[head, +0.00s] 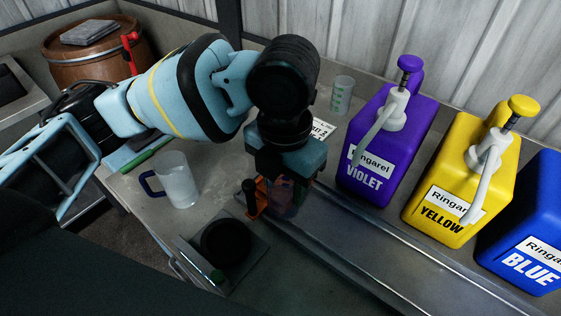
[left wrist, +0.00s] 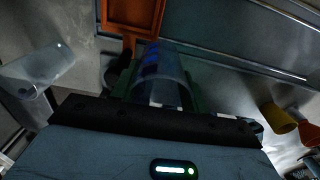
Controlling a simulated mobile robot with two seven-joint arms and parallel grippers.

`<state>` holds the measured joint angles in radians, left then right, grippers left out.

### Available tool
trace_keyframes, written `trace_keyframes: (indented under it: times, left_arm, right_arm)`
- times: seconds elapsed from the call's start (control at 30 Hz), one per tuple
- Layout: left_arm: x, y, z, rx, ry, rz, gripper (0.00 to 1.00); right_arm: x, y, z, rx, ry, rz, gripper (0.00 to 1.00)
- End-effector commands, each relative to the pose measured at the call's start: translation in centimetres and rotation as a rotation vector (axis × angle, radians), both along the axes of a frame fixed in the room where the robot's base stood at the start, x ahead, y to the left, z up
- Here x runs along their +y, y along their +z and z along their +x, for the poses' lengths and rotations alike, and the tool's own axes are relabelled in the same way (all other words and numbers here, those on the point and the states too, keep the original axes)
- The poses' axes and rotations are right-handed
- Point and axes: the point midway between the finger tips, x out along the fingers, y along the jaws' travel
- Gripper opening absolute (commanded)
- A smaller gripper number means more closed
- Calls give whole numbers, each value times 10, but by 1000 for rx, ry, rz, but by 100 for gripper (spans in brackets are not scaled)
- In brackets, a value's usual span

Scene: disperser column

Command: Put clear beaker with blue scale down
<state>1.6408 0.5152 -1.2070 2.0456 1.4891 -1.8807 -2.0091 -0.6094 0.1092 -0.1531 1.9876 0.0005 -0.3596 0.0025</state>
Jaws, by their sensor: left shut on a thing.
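The clear beaker with blue scale (left wrist: 160,68) is between the fingers of my left gripper (left wrist: 160,95) in the left wrist view, with blue marks on its wall. In the head view the left gripper (head: 285,190) points down over the counter near the metal rail, shut on the beaker (head: 284,203), which is mostly hidden by the gripper. I cannot tell whether the beaker's base touches the surface below. My right gripper is not in view.
Violet (head: 377,150), yellow (head: 455,178) and blue (head: 527,225) dispensers stand to the right. A clear beaker with green marks (head: 342,95) stands behind. A blue-handled jug (head: 178,182) is left. An orange object (left wrist: 133,12) is close to the held beaker. A black round plate (head: 225,243) lies in front.

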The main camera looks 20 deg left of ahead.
Motion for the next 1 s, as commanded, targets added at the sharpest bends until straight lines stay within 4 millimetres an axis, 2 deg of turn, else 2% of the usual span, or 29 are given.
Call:
trace_keyframes:
  times: [0.2,0.33,0.77,1.0]
  left_arm:
    - [19,-5,45,1,6,0,23]
    - [26,-7,63,0,3,-1,23]
    - [34,-8,81,-1,3,1,23]
    - [34,-41,79,-2,0,2,23]
  right_arm:
    - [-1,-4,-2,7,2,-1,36]
    - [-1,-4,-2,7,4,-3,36]
    - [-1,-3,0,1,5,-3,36]
    - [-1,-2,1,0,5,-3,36]
